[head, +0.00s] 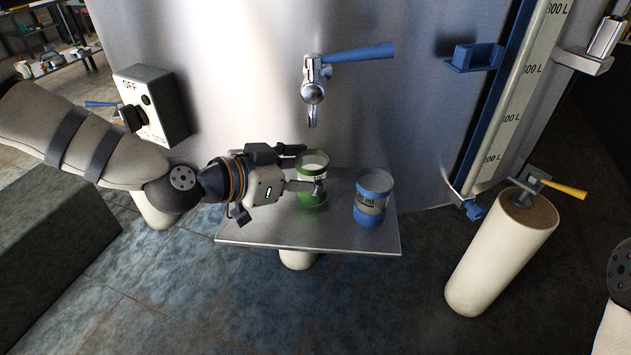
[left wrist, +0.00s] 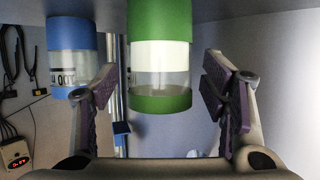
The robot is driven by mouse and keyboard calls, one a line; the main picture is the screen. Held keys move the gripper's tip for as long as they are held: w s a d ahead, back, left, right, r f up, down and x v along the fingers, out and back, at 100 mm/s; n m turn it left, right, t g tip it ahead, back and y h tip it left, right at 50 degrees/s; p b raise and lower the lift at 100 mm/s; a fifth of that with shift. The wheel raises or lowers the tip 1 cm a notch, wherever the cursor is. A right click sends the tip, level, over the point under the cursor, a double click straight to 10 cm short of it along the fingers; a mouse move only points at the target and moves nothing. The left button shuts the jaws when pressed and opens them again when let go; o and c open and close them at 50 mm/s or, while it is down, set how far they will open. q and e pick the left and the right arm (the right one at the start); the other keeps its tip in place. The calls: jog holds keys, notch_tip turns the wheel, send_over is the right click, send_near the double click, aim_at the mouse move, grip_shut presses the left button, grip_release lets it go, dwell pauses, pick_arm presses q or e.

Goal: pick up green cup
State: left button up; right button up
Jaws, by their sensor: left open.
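The green cup (head: 312,190) stands upright on a metal shelf (head: 270,232) below the tank's tap. It has green bands and a clear middle with white contents. My left gripper (head: 305,168) is open, with its fingers reaching toward the cup from the left, one at its far side and one at its near side. In the left wrist view the green cup (left wrist: 160,60) sits between the open fingers (left wrist: 165,100), with a gap visible on each side. My right gripper is not in view.
A blue cup (head: 373,197) stands just right of the green cup. A tap with a blue handle (head: 358,53) hangs above. A control box (head: 152,105) is at left, and a level gauge (head: 515,95) at right. The shelf's front strip is clear.

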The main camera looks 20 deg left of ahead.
pick_arm(q)
jog(key=shift+w+d+f, duration=0.15)
jog(key=shift+w+d, duration=0.05)
jog(key=shift+w, duration=0.15)
jog(key=c, duration=1.5)
jog(key=shift+r, duration=0.2)
